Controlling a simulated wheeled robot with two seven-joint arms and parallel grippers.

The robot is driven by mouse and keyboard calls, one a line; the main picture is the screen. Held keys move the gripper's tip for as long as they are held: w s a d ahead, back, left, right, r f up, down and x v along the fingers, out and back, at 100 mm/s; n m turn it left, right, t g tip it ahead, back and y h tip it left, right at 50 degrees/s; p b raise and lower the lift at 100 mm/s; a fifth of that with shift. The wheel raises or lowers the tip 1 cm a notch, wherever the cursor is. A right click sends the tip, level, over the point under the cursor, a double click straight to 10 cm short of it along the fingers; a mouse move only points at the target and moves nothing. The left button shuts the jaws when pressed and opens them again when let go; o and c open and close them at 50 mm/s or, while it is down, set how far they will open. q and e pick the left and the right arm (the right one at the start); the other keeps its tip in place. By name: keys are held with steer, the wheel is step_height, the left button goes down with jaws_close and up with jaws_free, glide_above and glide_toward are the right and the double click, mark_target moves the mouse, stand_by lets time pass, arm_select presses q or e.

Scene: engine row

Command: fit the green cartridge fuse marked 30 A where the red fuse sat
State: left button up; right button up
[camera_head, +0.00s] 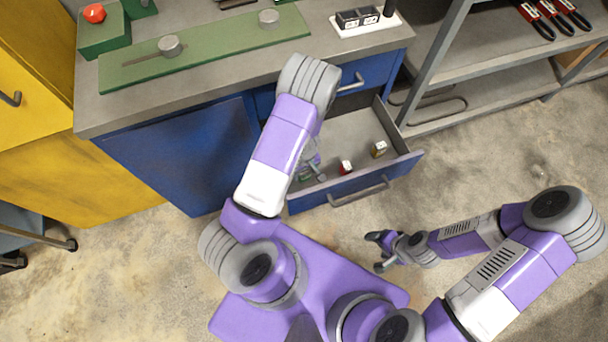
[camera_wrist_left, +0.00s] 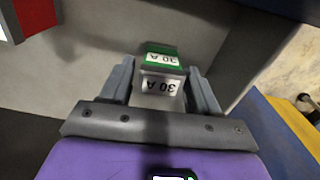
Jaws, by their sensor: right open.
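The green cartridge fuse (camera_wrist_left: 162,74), with white labels reading 30 A, lies in the open drawer (camera_head: 402,163). In the left wrist view it is between the fingers of my left gripper (camera_wrist_left: 161,85), with narrow gaps at its sides. In the head view my left gripper (camera_head: 312,170) reaches down into the drawer and partly hides the green fuse. A red fuse (camera_head: 345,168) lies in the drawer to the right; its red and white end shows in the left wrist view (camera_wrist_left: 36,15). My right gripper (camera_head: 381,252) is open and empty above the floor.
A yellowish fuse (camera_head: 379,149) lies further right in the drawer. On the worktop (camera_head: 215,22) stand a white base with black holders (camera_head: 358,20) and a green plate with knobs (camera_head: 205,50). A grey shelf rack (camera_head: 437,60) stands right of the drawer.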

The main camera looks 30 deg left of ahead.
arm_select(q)
steer(key=c, duration=0.8)
